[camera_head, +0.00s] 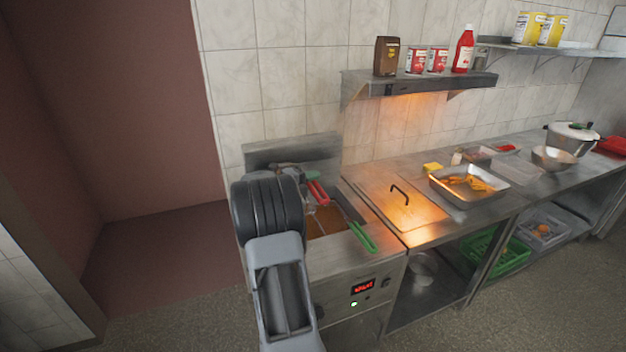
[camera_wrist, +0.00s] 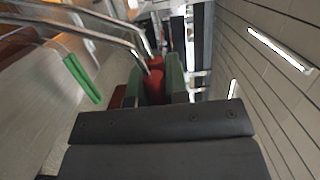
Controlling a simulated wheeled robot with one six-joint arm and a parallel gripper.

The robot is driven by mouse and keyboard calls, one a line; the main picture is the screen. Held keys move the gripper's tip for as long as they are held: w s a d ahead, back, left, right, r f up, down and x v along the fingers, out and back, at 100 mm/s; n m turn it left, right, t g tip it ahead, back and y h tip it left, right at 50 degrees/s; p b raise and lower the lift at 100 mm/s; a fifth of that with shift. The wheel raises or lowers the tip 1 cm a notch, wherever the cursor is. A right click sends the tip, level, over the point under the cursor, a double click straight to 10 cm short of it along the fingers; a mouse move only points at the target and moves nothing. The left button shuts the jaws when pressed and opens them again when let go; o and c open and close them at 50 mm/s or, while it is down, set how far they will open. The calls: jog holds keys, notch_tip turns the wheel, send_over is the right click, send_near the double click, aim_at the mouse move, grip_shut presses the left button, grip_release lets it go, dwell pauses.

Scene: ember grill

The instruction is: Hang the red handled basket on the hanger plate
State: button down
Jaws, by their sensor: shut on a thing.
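The red handle of the basket (camera_head: 319,193) shows over the fryer in the head view, just right of my dark wrist. In the wrist view the red handle (camera_wrist: 155,82) sits between the two greenish fingers of my gripper (camera_wrist: 155,88), which is shut on it. Metal rods run from the handle to the upper left. The basket's wire body is mostly hidden behind my arm. An upright steel plate (camera_head: 262,155) stands at the back of the fryer, likely the hanger plate; my arm partly covers it.
A second, green handle (camera_head: 361,237) lies over the fryer's right front edge, close to the red one. The fryer (camera_head: 385,268) holds orange-brown oil. To its right are a lidded counter section (camera_head: 385,208) and a tray of fries (camera_head: 490,195). A shelf (camera_head: 425,86) hangs above.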

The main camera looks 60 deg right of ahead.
jog(key=shift+f, duration=0.4)
jog(key=c, duration=1.1)
grip_release()
jog(key=shift+f, duration=0.1)
jog(key=shift+o, duration=0.2)
jog(key=shift+a, duration=0.1)
jog(key=b+v, duration=0.2)
jog(key=v, duration=1.1)
jog(key=shift+w+a+b, duration=0.15)
jog(key=shift+a+b, duration=0.1)
jog(key=shift+b, duration=0.05)
